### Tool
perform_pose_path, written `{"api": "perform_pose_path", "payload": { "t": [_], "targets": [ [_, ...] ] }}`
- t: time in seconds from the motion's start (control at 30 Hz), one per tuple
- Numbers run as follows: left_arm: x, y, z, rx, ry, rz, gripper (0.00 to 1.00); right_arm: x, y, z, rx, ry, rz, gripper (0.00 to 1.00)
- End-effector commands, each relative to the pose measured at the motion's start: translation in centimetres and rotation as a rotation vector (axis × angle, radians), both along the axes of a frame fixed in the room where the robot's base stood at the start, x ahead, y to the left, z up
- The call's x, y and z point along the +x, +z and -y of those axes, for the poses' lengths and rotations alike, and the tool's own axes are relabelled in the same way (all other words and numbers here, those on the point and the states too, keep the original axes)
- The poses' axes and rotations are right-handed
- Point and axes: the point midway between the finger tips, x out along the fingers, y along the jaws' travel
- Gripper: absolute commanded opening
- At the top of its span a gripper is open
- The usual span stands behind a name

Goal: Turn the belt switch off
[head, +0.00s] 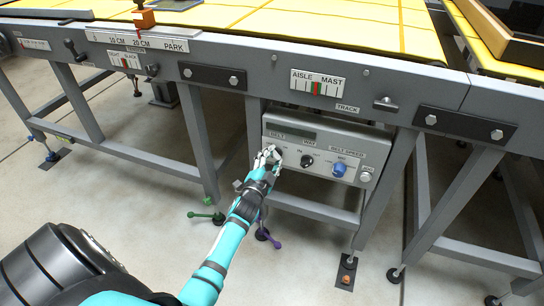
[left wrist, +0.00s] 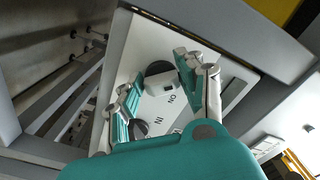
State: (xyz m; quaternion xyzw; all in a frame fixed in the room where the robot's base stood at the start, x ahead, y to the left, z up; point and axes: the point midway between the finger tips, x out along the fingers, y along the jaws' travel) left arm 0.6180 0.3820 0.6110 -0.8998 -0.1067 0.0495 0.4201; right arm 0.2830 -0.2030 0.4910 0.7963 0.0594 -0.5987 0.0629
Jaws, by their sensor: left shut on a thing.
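The grey control panel (head: 322,182) hangs under the conveyor frame. My left gripper (head: 271,153) is at the panel's left end, just below the BELT label, and largely hides the belt switch there. In the left wrist view the belt switch (left wrist: 160,76) is a dark round knob with a pale grip, near the printed word ON. The fingers of my left gripper (left wrist: 160,88) stand on both sides of it, shut on it. Its exact contact points are hard to see. My right gripper is not in view.
Right of the gripper are a black WAY knob (head: 307,160), a blue belt-speed knob (head: 339,169) and a small button (head: 366,177). Frame legs (head: 200,140) stand left of the panel. Green (head: 207,214) and purple (head: 268,237) foot handles sit low near my forearm.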

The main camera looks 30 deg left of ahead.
Motion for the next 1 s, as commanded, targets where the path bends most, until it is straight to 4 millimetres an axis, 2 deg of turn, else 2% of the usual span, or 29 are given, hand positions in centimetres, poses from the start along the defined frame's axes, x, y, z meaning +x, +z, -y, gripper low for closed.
{"api": "perform_pose_path", "payload": {
  "t": [0.3, 0.77, 0.8, 0.93, 1.0],
  "targets": [
    [-0.1, -0.2, 0.0, -0.092, 0.002, 0.018, 0.06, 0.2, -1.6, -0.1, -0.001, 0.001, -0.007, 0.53],
    [-0.1, -0.3, 0.0, -0.103, 0.002, 0.021, 0.06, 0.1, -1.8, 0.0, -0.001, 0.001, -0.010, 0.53],
    [-0.1, -0.3, 0.0, -0.103, 0.002, 0.021, 0.41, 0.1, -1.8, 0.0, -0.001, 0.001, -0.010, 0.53],
    [0.0, -0.2, 0.0, -0.102, 0.001, 0.021, 0.58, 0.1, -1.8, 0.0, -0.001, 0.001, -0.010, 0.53],
    [0.0, -0.2, 0.0, -0.102, 0.001, 0.022, 0.60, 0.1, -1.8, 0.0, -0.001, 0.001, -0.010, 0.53]
  ]
}}
